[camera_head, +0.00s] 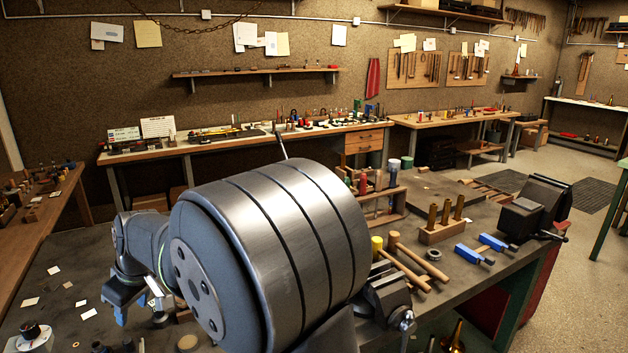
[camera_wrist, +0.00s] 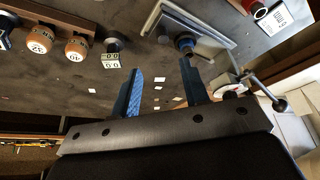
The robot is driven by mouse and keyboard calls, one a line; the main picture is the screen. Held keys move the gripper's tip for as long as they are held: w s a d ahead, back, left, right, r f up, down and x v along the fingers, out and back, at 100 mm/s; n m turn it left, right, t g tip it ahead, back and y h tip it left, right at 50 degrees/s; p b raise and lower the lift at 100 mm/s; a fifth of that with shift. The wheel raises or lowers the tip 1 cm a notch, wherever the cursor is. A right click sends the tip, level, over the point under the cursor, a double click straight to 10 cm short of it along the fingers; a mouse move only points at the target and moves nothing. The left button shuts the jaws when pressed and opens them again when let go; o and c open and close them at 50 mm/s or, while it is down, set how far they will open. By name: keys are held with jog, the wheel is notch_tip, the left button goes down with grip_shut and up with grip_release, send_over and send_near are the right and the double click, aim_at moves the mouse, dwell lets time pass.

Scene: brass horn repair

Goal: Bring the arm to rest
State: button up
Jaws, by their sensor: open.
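My gripper (camera_head: 122,308) is at the left of the head view, pointing down above the dark workbench (camera_head: 55,318). Its blue fingertips show below the grey wrist. In the wrist view my gripper (camera_wrist: 160,85) has its two blue-lined fingers spread apart, with nothing between them but bench top and small white paper pieces lying beyond. The gripper is open and empty. My arm crosses the head view and hides the middle of the bench.
A bench vise (camera_head: 535,205) stands at the right end of the bench. Two mallets (camera_head: 410,262), a wooden block with brass tubes (camera_head: 443,230) and blue-handled clamps (camera_head: 474,254) lie nearer. In the wrist view, round-topped tools (camera_wrist: 76,48) sit in a rack at the left.

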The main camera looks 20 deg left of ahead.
aim_at(123, 342)
jog(key=x, duration=1.2)
jog(key=shift+a+f, duration=0.1)
jog(key=v, duration=1.8)
jog(key=x, duration=1.7)
jog(key=shift+f, duration=0.2)
jog(key=shift+s+a+f, duration=0.25)
jog(key=shift+s+a, duration=0.35)
jog(key=shift+a, duration=0.2)
jog(key=shift+s+a, duration=0.25)
